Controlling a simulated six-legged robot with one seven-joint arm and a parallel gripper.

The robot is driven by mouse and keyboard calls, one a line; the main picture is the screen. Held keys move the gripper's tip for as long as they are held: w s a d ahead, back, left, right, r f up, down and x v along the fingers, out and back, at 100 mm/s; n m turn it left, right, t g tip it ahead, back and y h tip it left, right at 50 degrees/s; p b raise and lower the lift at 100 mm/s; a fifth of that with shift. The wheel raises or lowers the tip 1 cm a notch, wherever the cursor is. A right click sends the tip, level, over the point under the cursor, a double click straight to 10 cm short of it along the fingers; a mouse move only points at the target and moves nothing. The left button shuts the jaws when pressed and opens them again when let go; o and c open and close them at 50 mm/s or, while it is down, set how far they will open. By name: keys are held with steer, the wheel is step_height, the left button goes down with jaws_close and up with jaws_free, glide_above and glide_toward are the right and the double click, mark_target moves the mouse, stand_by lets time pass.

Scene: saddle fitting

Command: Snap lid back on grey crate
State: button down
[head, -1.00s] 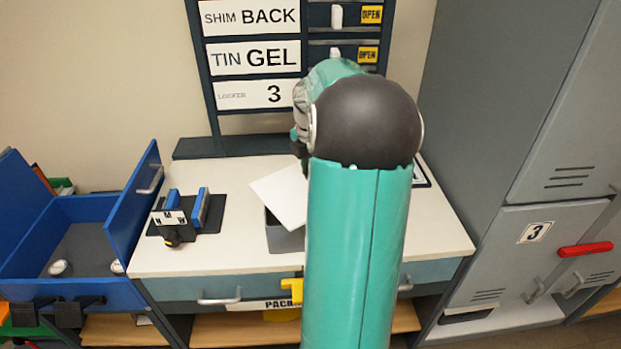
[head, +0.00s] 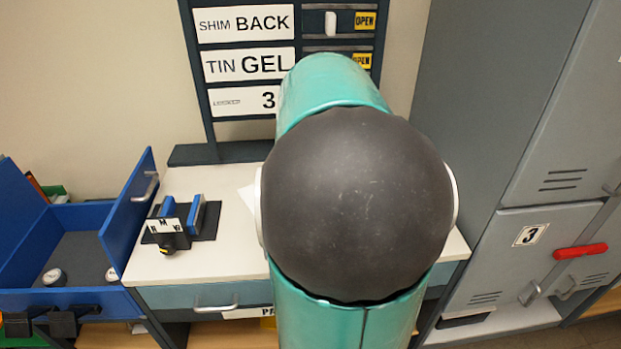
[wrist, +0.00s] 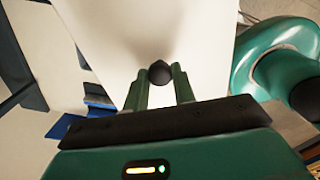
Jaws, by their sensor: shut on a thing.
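The lid (wrist: 205,45) is a flat white panel that fills much of the wrist view. A dark round knob (wrist: 160,72) stands on it. My gripper (wrist: 160,69) has its two green fingers on either side of the knob, shut on it. The grey crate is hidden behind my arm in the head view and is not seen in the wrist view.
The white worktop (head: 215,180) bears a blue-jawed fixture (head: 195,217) and a black selector knob (head: 170,240) at left. A sign board (head: 240,105) rises behind, and grey lockers (head: 540,190) stand at right.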

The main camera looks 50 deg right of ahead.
steer(key=w+d+f+m, duration=0.1)
steer(key=w+d, duration=0.1)
steer(key=w+d+f+m, duration=0.2)
steer(key=d, duration=0.1)
steer(key=w+d+f+m, duration=0.1)
steer(key=w+d+f, duration=0.1)
steer(key=w+d, duration=0.1)
steer(key=shift+w+d+m, duration=0.1)
steer(key=shift+d+m, duration=0.1)
steer(key=shift+m, duration=0.2)
step_height(320, 180, down, 6)
steer(key=shift+f, duration=0.15)
steer(key=shift+f, duration=0.15)
stand_by(2.0)
steer(key=c, duration=1.1)
jaws_free()
steer(key=shift+o, duration=0.5)
steer(key=o, duration=0.4)
